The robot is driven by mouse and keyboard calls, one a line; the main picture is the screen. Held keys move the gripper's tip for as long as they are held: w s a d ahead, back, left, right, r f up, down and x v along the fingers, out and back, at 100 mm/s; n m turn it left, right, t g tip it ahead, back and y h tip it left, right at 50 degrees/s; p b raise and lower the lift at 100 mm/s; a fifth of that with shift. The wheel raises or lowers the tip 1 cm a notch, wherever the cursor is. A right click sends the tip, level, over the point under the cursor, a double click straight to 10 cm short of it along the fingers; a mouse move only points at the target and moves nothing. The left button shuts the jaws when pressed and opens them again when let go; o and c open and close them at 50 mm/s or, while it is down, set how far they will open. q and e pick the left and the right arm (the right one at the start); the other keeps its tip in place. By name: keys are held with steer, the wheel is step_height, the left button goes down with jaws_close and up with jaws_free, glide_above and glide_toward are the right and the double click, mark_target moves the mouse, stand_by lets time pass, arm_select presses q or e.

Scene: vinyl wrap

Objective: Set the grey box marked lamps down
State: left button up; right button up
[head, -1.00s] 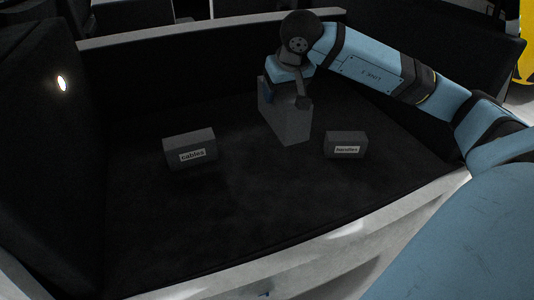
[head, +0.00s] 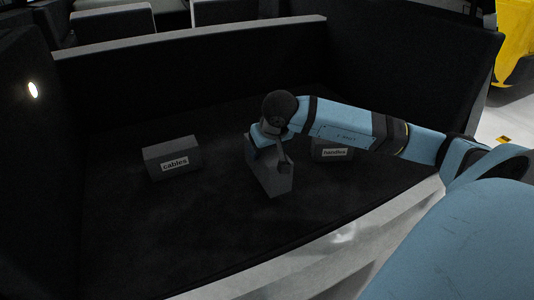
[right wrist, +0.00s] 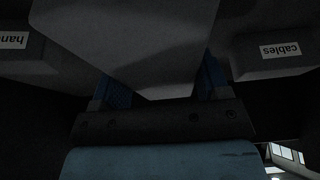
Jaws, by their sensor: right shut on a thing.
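A grey box (head: 271,181) is between the fingers of my right gripper (head: 268,146), which is shut on it from above. No label shows on its visible faces, so I cannot read whether it is marked lamps. In the right wrist view the box (right wrist: 150,45) fills the top middle between the fingertips (right wrist: 163,85). The box is low over the black floor of the bin; I cannot tell whether its underside touches. My left gripper is not in view.
A grey box marked cables (head: 172,159) stands to the left. A box marked handles (head: 333,153) stands to the right, partly behind my right arm. The bin's black floor (head: 205,225) is clear in front. A pale rim (head: 345,235) bounds the near side.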

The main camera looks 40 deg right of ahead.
step_height(320, 180, down, 3)
steer(key=shift+f+b, duration=0.1)
steer(key=shift+b, duration=0.25)
steer(key=shift+f, duration=0.1)
steer(key=shift+f, duration=0.1)
steer(key=o, duration=1.2)
